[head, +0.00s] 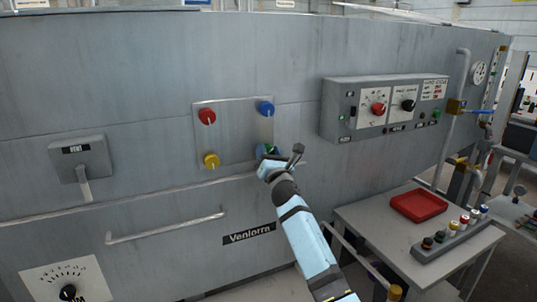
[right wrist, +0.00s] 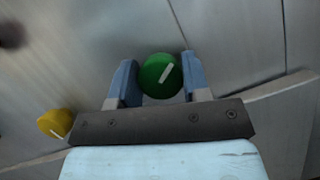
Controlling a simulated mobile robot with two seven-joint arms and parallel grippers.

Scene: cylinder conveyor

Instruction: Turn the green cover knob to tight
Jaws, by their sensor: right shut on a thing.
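The green cover knob (right wrist: 157,79) is a round green cap with a white line on its face. In the right wrist view it sits between the two blue fingers of my right gripper (right wrist: 159,84), which is shut on it. The white line slants toward the upper right in that view. In the head view my right gripper (head: 268,156) is at the lower right corner of a light square panel (head: 238,131), and it mostly hides the green knob. My left gripper does not show in either view.
The panel also carries a red knob (head: 207,116), a blue knob (head: 265,108) and a yellow knob (head: 211,160). A control box (head: 343,92) juts out at the right. Below it, a side table (head: 364,228) holds a red tray (head: 390,205). A rail (head: 165,228) runs lower left.

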